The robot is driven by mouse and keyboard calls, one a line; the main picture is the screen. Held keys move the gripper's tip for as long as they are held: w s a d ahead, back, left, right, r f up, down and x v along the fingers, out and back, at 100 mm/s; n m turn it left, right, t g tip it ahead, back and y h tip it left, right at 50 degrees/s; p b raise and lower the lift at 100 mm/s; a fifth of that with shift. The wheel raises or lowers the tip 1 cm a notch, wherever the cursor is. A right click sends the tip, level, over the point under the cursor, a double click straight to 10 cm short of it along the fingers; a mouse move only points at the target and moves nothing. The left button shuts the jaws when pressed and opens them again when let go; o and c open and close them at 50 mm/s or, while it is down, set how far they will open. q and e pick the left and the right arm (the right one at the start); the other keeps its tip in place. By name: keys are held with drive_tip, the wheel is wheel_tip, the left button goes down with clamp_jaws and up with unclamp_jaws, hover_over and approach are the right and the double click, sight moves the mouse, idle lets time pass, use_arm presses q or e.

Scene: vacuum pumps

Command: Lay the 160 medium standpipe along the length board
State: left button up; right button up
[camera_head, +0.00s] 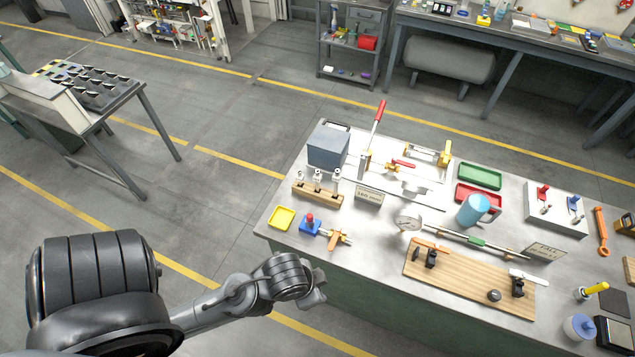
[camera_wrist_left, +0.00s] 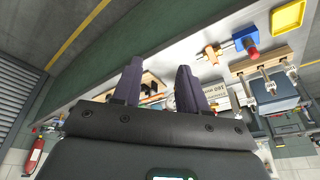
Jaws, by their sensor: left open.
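A wooden rack (camera_head: 317,193) at the left of the workbench holds a few upright pale metal pieces, which look like standpipes; I cannot tell which is the 160 medium one. The rack also shows in the left wrist view (camera_wrist_left: 262,63). A long wooden board (camera_head: 468,283), which may be the length board, lies at the bench's front with black fittings and a white-handled piece on it. My left gripper (camera_wrist_left: 158,72) is open and empty; its fingers are apart. In the head view my left wrist hangs off the bench's front-left side, away from the rack and board. My right gripper is not in view.
A yellow tray (camera_head: 282,217) and a blue block with a red knob (camera_head: 310,224) sit near the bench's left edge. A dial gauge (camera_head: 407,222), blue mug (camera_head: 473,209) and grey box (camera_head: 328,148) stand farther in. Some bare bench top lies left of the board.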

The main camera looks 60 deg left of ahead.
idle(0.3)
use_arm(q)
drive_tip(key=o, duration=0.3)
drive_tip(key=shift+d, duration=0.15)
